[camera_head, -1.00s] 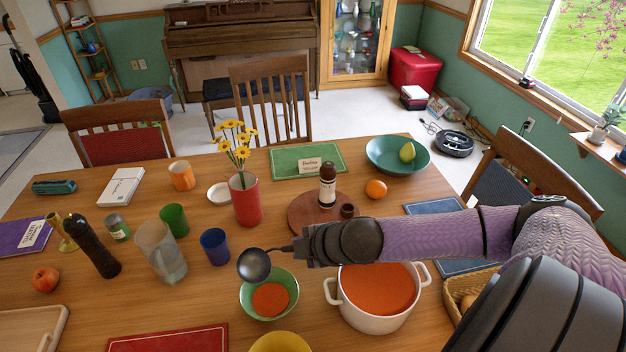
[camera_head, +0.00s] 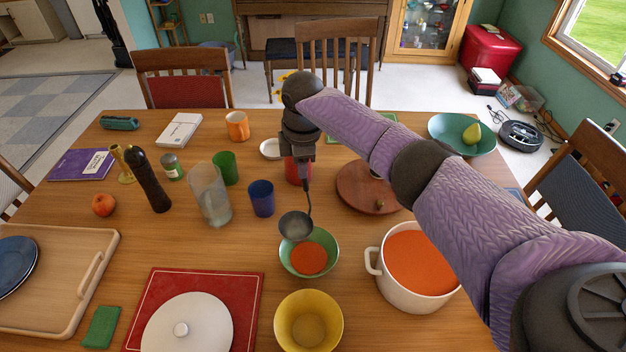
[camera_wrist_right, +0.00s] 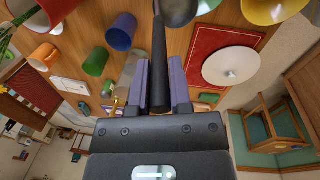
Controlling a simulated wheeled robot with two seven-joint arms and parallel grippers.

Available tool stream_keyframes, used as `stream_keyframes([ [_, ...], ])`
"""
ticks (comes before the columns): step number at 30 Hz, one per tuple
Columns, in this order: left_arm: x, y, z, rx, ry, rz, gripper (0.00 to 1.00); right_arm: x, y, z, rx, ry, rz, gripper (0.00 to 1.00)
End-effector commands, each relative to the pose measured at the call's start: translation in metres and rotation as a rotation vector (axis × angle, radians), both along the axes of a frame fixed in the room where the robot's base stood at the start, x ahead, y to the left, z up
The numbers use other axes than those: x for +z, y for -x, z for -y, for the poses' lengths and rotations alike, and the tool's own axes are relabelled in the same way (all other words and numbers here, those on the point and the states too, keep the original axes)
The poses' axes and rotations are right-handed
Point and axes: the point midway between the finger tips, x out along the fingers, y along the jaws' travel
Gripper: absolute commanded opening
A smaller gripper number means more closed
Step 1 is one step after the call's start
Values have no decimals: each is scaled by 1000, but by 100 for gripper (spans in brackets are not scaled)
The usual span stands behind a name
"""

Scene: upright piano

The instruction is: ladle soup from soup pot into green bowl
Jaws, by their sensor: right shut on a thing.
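A white soup pot (camera_head: 412,268) filled with orange soup stands on the table at the right. The green bowl (camera_head: 309,257) to its left holds orange soup in its bottom. My right gripper (camera_head: 303,176) is shut on the handle of a dark ladle (camera_head: 296,226), which hangs down with its cup at the back-left rim of the green bowl. I cannot tell whether the cup touches the rim; its inside looks dark, with no orange visible. In the right wrist view the ladle handle (camera_wrist_right: 159,65) runs between the purple fingers. My left gripper is not in view.
A yellow bowl (camera_head: 308,322) stands in front of the green bowl. A blue cup (camera_head: 261,198), a clear pitcher (camera_head: 210,194) and a green cup (camera_head: 225,168) stand to the left. A white lid (camera_head: 188,325) lies on a red mat (camera_head: 250,290). A round wooden board (camera_head: 362,190) lies behind the pot.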

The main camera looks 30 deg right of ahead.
Motion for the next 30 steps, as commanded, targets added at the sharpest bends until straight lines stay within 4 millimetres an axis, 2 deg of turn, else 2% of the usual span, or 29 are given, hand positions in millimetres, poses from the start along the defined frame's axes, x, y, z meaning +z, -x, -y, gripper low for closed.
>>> stream_keyframes([
  [1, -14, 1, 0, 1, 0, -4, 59, -6, -4, -2, -1, 2, -18, 0],
  [2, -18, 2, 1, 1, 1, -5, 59, -6, -6, -3, 0, 4, -30, 0],
  [6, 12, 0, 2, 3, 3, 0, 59, 26, -6, -3, 1, 6, -39, 0],
  [13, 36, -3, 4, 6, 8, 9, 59, 48, -6, -2, -1, 7, -37, 0],
  [30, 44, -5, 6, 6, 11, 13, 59, 53, -5, -4, 5, 10, -38, 0],
])
